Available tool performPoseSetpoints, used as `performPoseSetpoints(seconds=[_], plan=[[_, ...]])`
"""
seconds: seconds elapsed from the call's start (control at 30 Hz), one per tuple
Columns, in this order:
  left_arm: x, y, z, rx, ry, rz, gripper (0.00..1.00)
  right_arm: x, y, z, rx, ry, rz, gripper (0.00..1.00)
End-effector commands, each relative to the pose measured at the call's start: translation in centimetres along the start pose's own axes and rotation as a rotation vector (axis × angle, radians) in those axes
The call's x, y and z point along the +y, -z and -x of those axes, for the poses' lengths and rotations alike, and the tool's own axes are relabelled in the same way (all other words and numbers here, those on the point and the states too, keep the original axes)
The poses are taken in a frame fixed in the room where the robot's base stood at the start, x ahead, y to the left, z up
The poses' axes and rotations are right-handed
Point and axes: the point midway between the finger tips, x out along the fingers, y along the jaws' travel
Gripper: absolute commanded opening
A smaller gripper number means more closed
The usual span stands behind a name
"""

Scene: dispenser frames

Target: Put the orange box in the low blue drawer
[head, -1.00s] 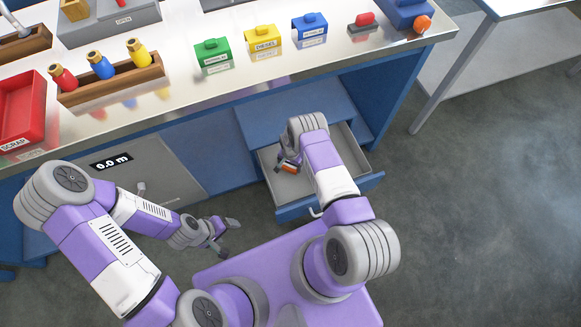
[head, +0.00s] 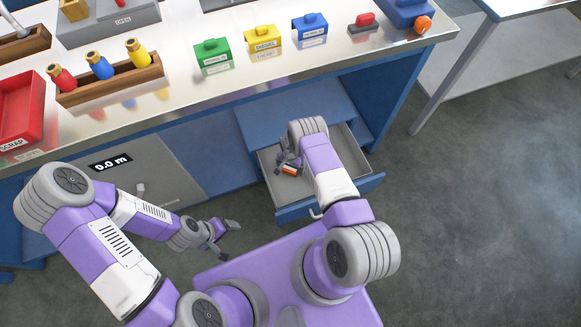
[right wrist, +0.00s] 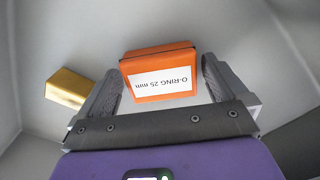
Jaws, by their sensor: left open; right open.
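The orange box (right wrist: 160,74), with a white label reading "O-RING 25 mm", lies inside the open low blue drawer. The low blue drawer (head: 321,197) is pulled out under the bench, with a grey inside. My left gripper (head: 222,238) is open and empty, left of the drawer and in front of the cabinet.
A gold-coloured block (right wrist: 68,88) lies left of the box in the right wrist view. The steel bench top (head: 215,95) above holds green, yellow and blue boxes, a bottle rack and a red scrap tray (head: 22,112). The floor right of the drawer is clear.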

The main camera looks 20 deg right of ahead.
Motion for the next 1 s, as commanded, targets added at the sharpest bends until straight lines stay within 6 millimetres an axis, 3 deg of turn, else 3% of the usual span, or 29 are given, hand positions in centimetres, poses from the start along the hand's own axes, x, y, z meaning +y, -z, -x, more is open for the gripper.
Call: performPoseSetpoints(seconds=[0.4, 0.53, 0.73, 0.87, 1.0], plan=[[1.4, -0.1, 3.8, 0.001, 0.000, 0.000, 0.75, -0.1, 0.1, 9.1, 0.002, 0.001, 0.000, 1.00], [1.6, -0.2, 4.3, 0.000, 0.000, 0.000, 0.75, -0.1, 0.1, 10.8, 0.002, 0.001, 0.000, 1.00], [1.7, -0.2, 4.5, 0.000, 0.000, 0.000, 0.75, 0.2, -0.4, 11.9, -0.006, 0.004, 0.008, 1.00], [1.7, -0.2, 4.5, 0.000, 0.000, 0.000, 0.75, 1.0, -2.5, 12.5, -0.038, 0.029, 0.050, 1.00], [1.7, -0.2, 4.5, 0.000, 0.000, 0.000, 0.75, 2.4, -7.6, 14.4, -0.093, 0.096, 0.157, 1.00]])
